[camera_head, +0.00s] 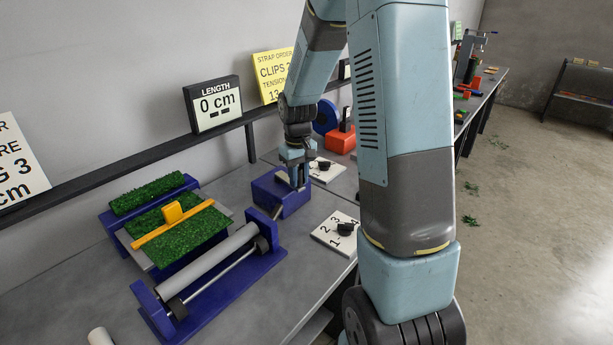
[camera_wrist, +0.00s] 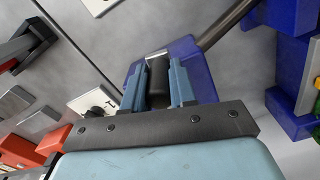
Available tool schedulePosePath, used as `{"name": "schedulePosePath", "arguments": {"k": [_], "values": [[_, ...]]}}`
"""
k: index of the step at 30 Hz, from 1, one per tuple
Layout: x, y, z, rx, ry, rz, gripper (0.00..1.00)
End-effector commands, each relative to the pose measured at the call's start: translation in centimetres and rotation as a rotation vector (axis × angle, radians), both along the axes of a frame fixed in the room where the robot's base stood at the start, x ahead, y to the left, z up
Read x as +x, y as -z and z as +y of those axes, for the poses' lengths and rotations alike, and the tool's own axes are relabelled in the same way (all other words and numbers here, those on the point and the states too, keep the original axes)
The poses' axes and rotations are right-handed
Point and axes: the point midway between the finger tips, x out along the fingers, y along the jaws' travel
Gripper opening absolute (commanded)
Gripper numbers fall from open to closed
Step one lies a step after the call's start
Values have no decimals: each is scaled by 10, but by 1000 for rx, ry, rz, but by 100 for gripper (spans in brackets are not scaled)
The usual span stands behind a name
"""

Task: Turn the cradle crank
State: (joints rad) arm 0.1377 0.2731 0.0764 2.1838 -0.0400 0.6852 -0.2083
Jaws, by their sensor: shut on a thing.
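My gripper (camera_head: 297,180) reaches down at the blue crank block (camera_head: 268,192) on the bench. In the wrist view its two blue-grey fingers (camera_wrist: 159,85) are shut on a dark upright crank handle (camera_wrist: 158,72), one on each side. Behind the handle is the blue block (camera_wrist: 195,55), with a metal shaft (camera_wrist: 228,22) running from it. In the head view the fingers hide most of the handle. The blue cradle (camera_head: 222,300) with a white roller (camera_head: 207,262) stands left of the block. The roller looks empty.
Green turf (camera_head: 188,238) lies on a tray with a yellow bar (camera_head: 174,223) left of the cradle. The length display (camera_head: 214,104) reads 0 cm. A numbered dial plate (camera_head: 328,234) lies right of the block. An orange-red block (camera_head: 341,141) stands behind.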

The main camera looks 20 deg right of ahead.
Motion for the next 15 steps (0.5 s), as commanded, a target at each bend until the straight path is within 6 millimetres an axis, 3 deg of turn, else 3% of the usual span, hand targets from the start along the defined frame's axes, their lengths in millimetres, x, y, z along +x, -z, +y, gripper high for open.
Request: {"name": "schedulePosePath", "arguments": {"k": [14, 15], "values": [[5, 0, -6, -1, -29, 0, 0], [5, 0, -6, -1, -29, 0, 30]]}}
